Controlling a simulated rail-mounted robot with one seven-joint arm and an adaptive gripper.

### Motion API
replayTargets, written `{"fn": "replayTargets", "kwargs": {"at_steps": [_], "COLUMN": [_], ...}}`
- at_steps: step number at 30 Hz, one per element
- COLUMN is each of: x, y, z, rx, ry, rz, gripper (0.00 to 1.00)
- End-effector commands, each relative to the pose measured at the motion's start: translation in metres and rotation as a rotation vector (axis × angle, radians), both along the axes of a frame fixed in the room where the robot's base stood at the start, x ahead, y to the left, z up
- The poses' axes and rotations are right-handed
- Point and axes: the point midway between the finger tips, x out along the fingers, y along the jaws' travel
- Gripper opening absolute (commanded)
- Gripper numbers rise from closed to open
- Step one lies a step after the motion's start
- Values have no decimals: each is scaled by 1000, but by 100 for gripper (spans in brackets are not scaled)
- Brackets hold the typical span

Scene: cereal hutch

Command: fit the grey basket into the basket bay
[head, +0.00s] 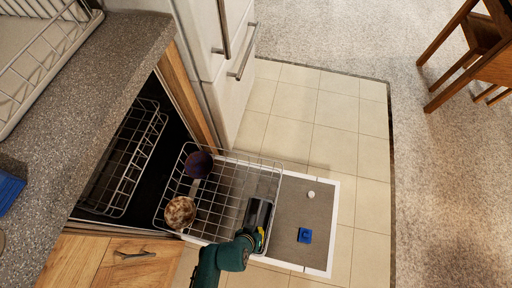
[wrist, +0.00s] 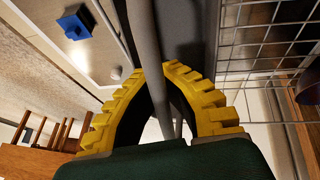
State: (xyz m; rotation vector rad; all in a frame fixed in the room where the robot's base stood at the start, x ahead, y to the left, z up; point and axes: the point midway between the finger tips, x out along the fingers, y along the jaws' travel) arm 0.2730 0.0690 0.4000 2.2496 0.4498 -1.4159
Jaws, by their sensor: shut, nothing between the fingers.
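A dark grey boxy thing (head: 259,213), apparently the grey basket, is at the right end of the pulled-out wire rack (head: 225,192). My gripper (head: 260,239) is right at its near end, in dark green with yellow fingers. In the wrist view, my gripper (wrist: 167,67) is shut, its toothed yellow fingers arching together. A light grey bar (wrist: 146,30) runs up across the fingertips, with a dark grey surface (wrist: 186,28) beside it. I cannot tell whether the fingers touch the bar. I cannot make out the basket bay or whether the basket sits in it.
A purple bowl (head: 198,164) and a speckled bowl (head: 180,212) sit in the rack's left part. The open door (head: 285,225) carries a blue block (head: 305,235) and a small white knob (head: 311,194). A counter (head: 90,90) stands left. The tiled floor (head: 325,115) is clear.

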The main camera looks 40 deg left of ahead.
Motion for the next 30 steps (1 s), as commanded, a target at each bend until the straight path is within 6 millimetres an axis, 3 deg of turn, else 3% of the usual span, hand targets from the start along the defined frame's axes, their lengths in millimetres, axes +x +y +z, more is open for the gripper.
{"fn": "replayTargets", "kwargs": {"at_steps": [30], "x": [-7], "y": [-5], "z": [-7], "rx": [0], "ry": [1], "rz": [0], "gripper": [0]}}
